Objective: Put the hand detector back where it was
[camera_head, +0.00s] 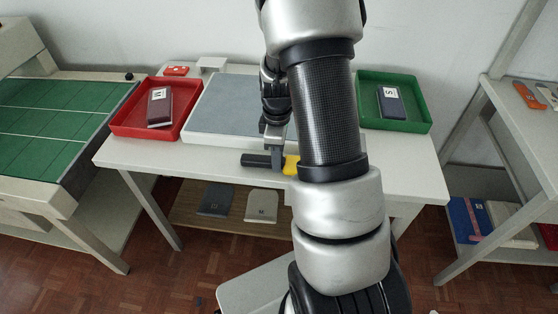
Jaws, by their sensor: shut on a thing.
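The hand detector, with a dark bar (256,160) and a yellow part at its right, is at the front edge of the white table (215,158). My gripper (276,153) points down and is shut on it. My arm hides part of the detector's right side. I cannot tell whether the detector touches the table or hangs just above it.
A grey-topped pad (228,105) lies mid-table behind the gripper. A red tray (118,127) at left holds a dark red item; a green tray (425,127) at right holds a dark blue one. A green-topped unit (50,115) stands left, a rack (530,130) right.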

